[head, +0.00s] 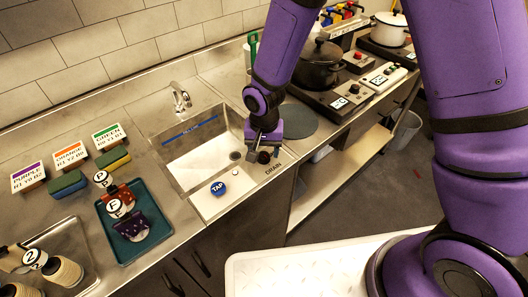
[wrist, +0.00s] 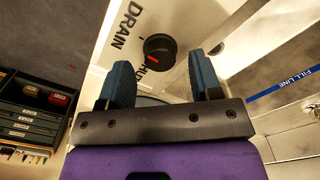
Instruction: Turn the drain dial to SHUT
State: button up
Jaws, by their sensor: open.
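The drain dial (wrist: 160,49) is a round black knob with a short red mark, set in the pale panel beside the sink. In the wrist view the red mark lies on the dial's lower side, near the partly hidden lettering "HUT". The word DRAIN (wrist: 122,27) is printed to its left. My gripper (wrist: 160,62) is open, its two blue fingers on either side of the dial in that view; I cannot tell whether they touch it. In the head view my gripper (head: 263,146) hangs just above the dark dial (head: 264,157), partly covering the area around it.
The sink basin (head: 190,165) lies left of my gripper, with a faucet (head: 180,97) behind. A blue TAP button (head: 218,188) sits on the front ledge. A dark pot (head: 318,66) stands at the right. A teal tray (head: 150,248) holds labelled items at the left.

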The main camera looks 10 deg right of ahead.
jog(key=shift+f, duration=0.85)
jog(key=c, duration=0.9)
jog(key=shift+c, duration=0.2)
